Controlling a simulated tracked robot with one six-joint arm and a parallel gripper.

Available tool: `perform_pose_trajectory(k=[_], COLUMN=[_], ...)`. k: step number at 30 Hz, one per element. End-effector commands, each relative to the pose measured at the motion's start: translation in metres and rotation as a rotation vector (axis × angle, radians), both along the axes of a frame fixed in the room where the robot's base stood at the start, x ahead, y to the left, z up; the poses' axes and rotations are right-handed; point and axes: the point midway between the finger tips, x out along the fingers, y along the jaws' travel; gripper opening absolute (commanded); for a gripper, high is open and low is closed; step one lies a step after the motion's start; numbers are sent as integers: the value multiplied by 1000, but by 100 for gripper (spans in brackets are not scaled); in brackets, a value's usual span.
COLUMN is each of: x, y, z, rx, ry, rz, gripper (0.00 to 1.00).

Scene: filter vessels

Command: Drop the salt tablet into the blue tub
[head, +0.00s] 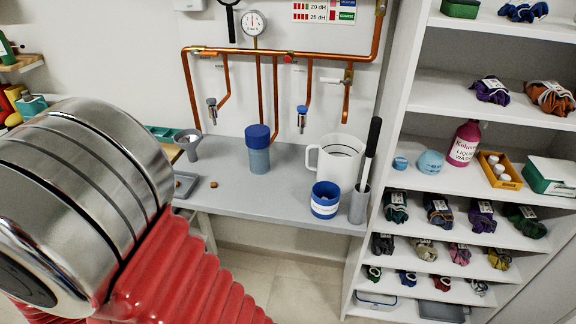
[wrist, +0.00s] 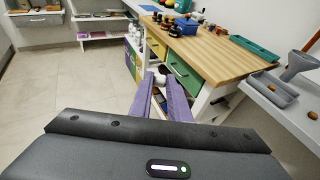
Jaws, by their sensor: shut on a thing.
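The blue tub (head: 325,188) stands near the front edge of the grey bench in the head view. It has a white label band and an open top. My gripper (wrist: 159,82) shows only in the wrist view, with two purple fingers. It is shut on a small white piece between the fingertips, which looks like the salt tablet (wrist: 160,79). The fingers hide part of it. The gripper points toward the floor beside the wooden-topped workbench, and the tub is not in the wrist view. My arm links hide the left of the head view.
A white jug (head: 335,158), a grey holder (head: 359,207) with a black-handled tool, and a blue-capped cylinder (head: 258,158) stand near the tub. Copper pipes (head: 310,53) hang above the bench (head: 228,165). Shelves (head: 460,236) stand to the right. The wooden workbench (wrist: 215,60) is close to my gripper.

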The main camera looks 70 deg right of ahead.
Motion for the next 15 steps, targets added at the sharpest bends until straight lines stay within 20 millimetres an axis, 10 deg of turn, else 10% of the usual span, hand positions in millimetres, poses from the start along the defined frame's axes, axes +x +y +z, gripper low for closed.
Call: perform_pose_trajectory(k=[8,15], x=[1,0], y=[-8,-68], z=[1,9], rx=[-1,0], ry=[-1,-1], rz=[-18,-158], gripper=[0,0])
